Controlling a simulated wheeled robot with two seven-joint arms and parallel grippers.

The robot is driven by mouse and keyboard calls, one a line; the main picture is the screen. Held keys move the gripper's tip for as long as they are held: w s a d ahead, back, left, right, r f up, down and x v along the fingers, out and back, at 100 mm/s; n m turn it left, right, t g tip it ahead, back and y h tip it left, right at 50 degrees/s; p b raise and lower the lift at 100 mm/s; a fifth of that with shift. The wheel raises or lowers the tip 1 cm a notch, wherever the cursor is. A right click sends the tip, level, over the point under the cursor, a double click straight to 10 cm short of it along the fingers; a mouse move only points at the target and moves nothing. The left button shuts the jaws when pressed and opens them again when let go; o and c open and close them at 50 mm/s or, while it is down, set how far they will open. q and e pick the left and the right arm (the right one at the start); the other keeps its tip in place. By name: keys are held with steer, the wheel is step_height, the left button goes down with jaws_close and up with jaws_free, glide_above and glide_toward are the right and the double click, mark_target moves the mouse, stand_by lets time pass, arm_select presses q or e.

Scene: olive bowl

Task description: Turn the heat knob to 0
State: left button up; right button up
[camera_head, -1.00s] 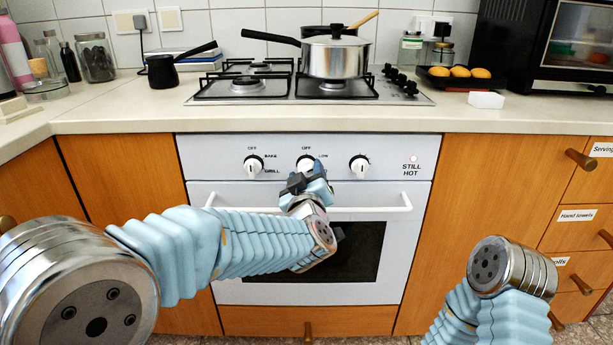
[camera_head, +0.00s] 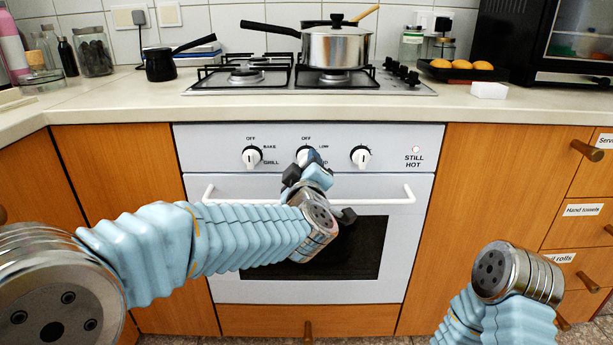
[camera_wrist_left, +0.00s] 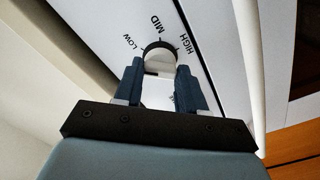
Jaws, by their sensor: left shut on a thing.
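The heat knob (camera_head: 304,153) is the middle white knob on the oven's control panel, with OFF above it and LOW at its upper right. In the left wrist view the knob (camera_wrist_left: 158,58) shows beside the words LOW, MID and HIGH. My left gripper (camera_head: 309,162) reaches the knob from below and hides its lower part. In the wrist view the dark blue fingers (camera_wrist_left: 159,72) stand on either side of the knob's white grip, shut on it. I cannot tell which mark the knob points to. My right gripper is out of view; only its arm shows at lower right.
White knobs stand to the left (camera_head: 252,157) and right (camera_head: 361,156) of the heat knob. The oven handle (camera_head: 380,200) runs just below the panel. A steel pot (camera_head: 336,47) sits on the hob above.

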arm_select(q)
steer(key=shift+f+n+b, duration=0.1)
steer(key=shift+n+b, duration=3.05)
steer(key=shift+n, duration=0.95)
steer(key=o, duration=1.1)
steer(key=shift+c, duration=0.2)
steer(key=s, duration=1.3)
steer(key=shift+s, duration=0.4)
